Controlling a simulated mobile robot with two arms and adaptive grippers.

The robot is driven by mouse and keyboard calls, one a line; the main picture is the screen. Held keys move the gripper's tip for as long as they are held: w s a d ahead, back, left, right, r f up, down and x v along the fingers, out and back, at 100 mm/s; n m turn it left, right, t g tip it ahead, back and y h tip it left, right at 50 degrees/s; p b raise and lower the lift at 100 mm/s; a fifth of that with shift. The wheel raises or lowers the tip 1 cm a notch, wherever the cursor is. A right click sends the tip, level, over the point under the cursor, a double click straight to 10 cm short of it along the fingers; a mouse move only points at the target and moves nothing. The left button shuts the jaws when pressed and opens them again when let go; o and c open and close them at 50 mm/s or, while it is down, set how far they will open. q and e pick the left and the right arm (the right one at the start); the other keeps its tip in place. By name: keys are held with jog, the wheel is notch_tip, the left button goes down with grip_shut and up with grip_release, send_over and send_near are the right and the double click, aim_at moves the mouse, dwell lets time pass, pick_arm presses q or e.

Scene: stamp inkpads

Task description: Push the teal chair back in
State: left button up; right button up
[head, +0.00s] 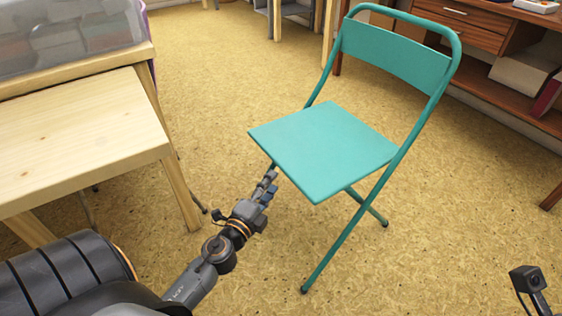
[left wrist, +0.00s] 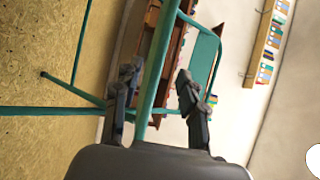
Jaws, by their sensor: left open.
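The teal chair (head: 325,150) stands unfolded on the floor, turned at an angle, its seat (head: 320,145) towards the wooden table and its backrest (head: 395,55) away from it. My left gripper (head: 268,187) is open, low beside the seat's near left edge. In the left wrist view, a teal tube of the chair (left wrist: 155,75) runs between the two fingers of the left gripper (left wrist: 160,95) as seen; I cannot tell whether they touch it. The fingers hold nothing visibly. My right gripper's fingers are not in view; only a dark part shows at the lower right.
A light wooden table (head: 80,140) stands at the left with a clear bin (head: 70,35) on it. A brown desk with drawers (head: 470,25) stands behind the chair at the upper right.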

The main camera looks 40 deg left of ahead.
aim_at(289, 156)
pick_arm(q)
jog(key=w, duration=0.4)
jog(key=w+a, duration=0.1)
jog(key=w, duration=0.6)
jog(key=shift+w+a, duration=0.35)
jog(key=shift+w, duration=0.05)
jog(key=shift+c, duration=0.4)
grip_shut()
